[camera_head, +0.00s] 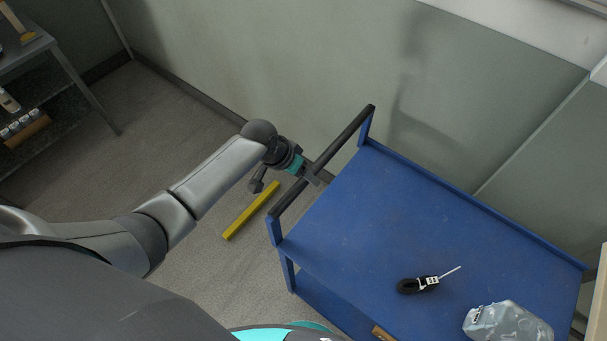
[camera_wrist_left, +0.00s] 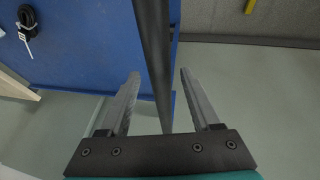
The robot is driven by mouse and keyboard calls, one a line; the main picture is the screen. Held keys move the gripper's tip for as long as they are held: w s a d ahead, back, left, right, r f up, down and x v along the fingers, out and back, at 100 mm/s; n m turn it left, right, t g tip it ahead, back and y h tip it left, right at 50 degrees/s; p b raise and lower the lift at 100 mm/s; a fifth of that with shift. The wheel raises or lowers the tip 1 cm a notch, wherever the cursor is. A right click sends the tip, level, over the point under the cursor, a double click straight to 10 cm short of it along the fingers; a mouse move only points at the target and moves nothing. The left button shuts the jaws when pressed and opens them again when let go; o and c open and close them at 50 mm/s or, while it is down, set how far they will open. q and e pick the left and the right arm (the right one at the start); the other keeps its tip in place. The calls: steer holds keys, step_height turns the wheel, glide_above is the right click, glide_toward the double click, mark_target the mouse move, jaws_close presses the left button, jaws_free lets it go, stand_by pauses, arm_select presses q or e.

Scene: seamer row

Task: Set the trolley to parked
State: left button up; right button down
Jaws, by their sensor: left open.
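The blue trolley (camera_head: 370,215) stands against the wall at the right of the head view, and its blue top also shows in the wrist view (camera_wrist_left: 95,50). Its black handle bar (camera_head: 345,140) runs along the end nearest my left arm. My left gripper (camera_head: 314,174) is at the middle of this bar. In the left wrist view the open jaws (camera_wrist_left: 159,74) stand either side of the bar (camera_wrist_left: 153,45), with a gap on both sides. My right gripper is not in view.
A yellow strip (camera_head: 251,210) lies on the floor beside the trolley's handle end. On the trolley top are a black coiled item with a white tag (camera_head: 418,284) and a clear plastic bag (camera_head: 508,324). A grey shelf table (camera_head: 25,48) stands at the far left.

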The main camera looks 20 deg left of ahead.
arm_select(q)
steer(key=shift+f, duration=0.1)
jaws_close()
stand_by(0.6)
stand_by(0.9)
